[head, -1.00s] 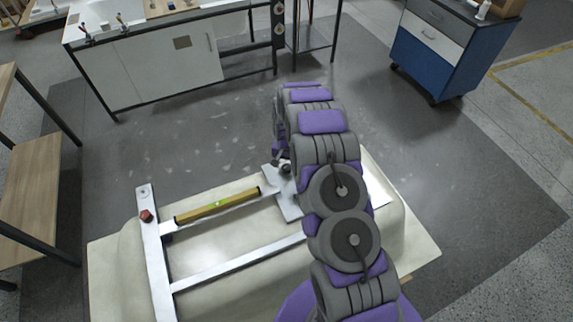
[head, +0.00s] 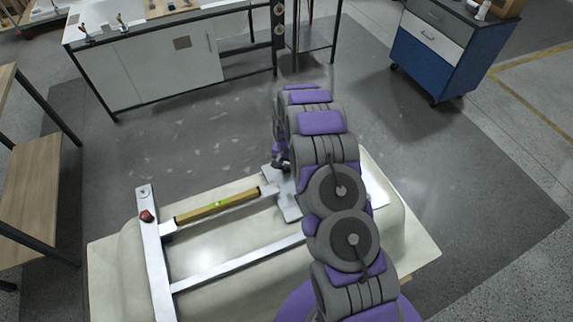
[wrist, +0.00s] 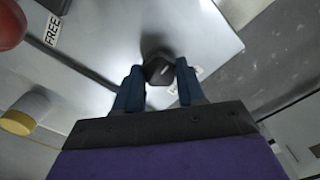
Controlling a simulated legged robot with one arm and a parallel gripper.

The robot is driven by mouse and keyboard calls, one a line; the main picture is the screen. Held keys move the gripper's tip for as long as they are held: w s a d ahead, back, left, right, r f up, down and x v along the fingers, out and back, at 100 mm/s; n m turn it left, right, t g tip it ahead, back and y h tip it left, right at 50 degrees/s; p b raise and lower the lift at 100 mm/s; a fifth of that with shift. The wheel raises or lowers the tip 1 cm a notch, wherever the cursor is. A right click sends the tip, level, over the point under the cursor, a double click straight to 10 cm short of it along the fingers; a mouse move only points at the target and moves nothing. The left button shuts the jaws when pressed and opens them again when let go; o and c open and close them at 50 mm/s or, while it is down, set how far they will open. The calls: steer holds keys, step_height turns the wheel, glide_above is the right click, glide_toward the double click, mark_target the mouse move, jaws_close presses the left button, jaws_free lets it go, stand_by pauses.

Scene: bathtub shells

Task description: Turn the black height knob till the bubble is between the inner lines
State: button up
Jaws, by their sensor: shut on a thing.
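The black height knob (wrist: 158,70) is between the two blue fingers of my gripper (wrist: 159,84) in the wrist view, and the fingers are shut on it. In the head view my gripper (head: 281,164) is at the right end of the metal frame, partly hidden by my arm, and the knob cannot be made out clearly there. The yellow spirit level (head: 240,196) lies along the frame's far bar. Its green vial (head: 218,203) shows, but the bubble and inner lines are too small to read.
The metal frame (head: 230,271) lies on the pale tub shell (head: 110,262). A red knob (head: 147,216) is at its left end. The wrist view shows a "FREE" label (wrist: 53,31) and a yellow-topped cylinder (wrist: 17,122). A blue cabinet (head: 430,60) stands back right; floor between is clear.

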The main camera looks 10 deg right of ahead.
mark_target(286, 167)
steer(key=shift+n, duration=1.6)
steer(key=o, duration=1)
steer(key=shift+o, duration=0.2)
step_height(286, 167, up, 17)
steer(key=shift+r+p, duration=0.15)
steer(key=shift+p, duration=0.15)
